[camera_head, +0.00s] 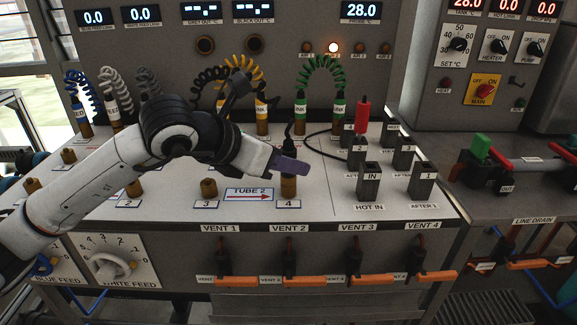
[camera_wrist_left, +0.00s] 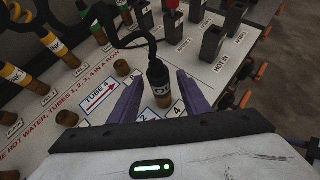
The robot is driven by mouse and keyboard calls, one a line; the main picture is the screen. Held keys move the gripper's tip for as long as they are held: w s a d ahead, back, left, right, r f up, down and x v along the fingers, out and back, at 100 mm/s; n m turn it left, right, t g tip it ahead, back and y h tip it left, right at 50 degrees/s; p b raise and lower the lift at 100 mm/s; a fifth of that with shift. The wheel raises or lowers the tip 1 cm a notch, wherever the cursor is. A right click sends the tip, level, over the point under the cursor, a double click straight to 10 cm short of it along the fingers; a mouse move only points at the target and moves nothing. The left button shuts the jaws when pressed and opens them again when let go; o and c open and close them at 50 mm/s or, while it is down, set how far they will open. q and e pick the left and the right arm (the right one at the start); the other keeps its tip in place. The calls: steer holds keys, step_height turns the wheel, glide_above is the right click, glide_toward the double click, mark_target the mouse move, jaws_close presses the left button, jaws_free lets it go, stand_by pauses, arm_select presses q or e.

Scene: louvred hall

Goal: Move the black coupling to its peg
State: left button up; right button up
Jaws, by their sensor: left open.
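The black coupling (camera_head: 289,156) with its black hose stands upright at the brown peg (camera_head: 288,186) behind label 4. In the left wrist view the coupling (camera_wrist_left: 158,74) shows between the purple fingers, with brown below it. Whether it is fully seated cannot be told. My left gripper (camera_head: 291,165) reaches in from the left at the coupling, and its fingers hide part of it. In the left wrist view the gripper (camera_wrist_left: 157,78) is open, with a finger on each side of the coupling and visible gaps. My right gripper is not in view.
Bare pegs, such as peg 3 (camera_head: 208,187), stand left of it. Green couplings (camera_head: 339,103) and yellow couplings (camera_head: 262,115) with coiled hoses stand behind. Dark square posts (camera_head: 369,182) and a red coupling (camera_head: 362,115) stand right. Orange vent handles (camera_head: 305,283) line the front.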

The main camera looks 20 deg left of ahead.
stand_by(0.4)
arm_select(q)
steer(key=shift+f+b, duration=0.1)
steer(key=shift+b, duration=0.25)
jaws_close()
stand_by(1.3)
